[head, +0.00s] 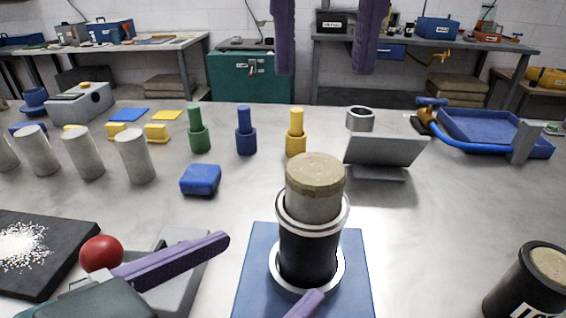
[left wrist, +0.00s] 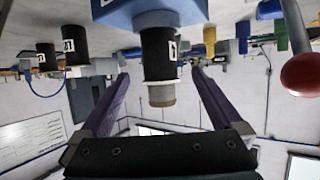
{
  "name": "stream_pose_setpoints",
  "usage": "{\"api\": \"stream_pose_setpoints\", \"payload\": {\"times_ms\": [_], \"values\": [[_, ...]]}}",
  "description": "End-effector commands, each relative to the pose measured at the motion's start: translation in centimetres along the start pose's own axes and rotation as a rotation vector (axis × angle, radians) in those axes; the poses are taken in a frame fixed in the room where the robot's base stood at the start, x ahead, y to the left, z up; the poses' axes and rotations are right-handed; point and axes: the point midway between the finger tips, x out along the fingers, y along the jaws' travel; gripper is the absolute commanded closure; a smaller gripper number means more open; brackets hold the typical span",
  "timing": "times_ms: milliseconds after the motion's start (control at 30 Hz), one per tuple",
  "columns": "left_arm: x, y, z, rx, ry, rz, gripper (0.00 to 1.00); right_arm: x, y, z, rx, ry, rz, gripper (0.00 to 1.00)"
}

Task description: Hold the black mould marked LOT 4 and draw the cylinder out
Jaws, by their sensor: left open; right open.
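A black mould (head: 308,253) with metal rims stands upright on a blue base (head: 256,285). A grey cylinder (head: 313,207) with a tan, rough top stands partly out of it. In the left wrist view, turned upside down, the mould (left wrist: 157,58) and cylinder (left wrist: 161,96) show too; the mould's label is edge-on and unreadable. My left gripper (head: 274,264) is open at the mould, a purple finger to each side in its wrist view, with gaps visible. My right gripper (head: 325,72) is open and empty, hanging pointed down beyond and above the cylinder.
Another black mould (head: 525,288), its label cut off, stands at the lower right. Several grey cylinders (head: 134,157) stand at the left. A red ball (head: 101,252) and a dark board (head: 50,278) with white grains are at the lower left. Free table lies right of the base.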

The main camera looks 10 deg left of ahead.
Motion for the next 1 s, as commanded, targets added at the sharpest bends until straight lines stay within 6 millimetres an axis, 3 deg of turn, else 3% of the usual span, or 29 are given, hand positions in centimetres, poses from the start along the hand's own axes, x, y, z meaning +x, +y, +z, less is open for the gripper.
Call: {"api": "stream_pose_setpoints", "payload": {"times_ms": [167, 600, 1000], "values": [[1.7, 0.1, -0.5, 0.002, 0.023, 0.002, 0.0, 0.0, 0.0, 0.0, 0.0, 0.0, 0.0, 0.5], [8.9, 0.1, -0.5, 0.001, 0.02, 0.002, 0.0, 0.0, 0.0, 0.0, 0.0, 0.0, 0.0, 0.5], [9.9, 0.1, -0.5, 0.002, 0.018, 0.002, 0.0, 0.0, 0.0, 0.0, 0.0, 0.0, 0.0, 0.5]]}}
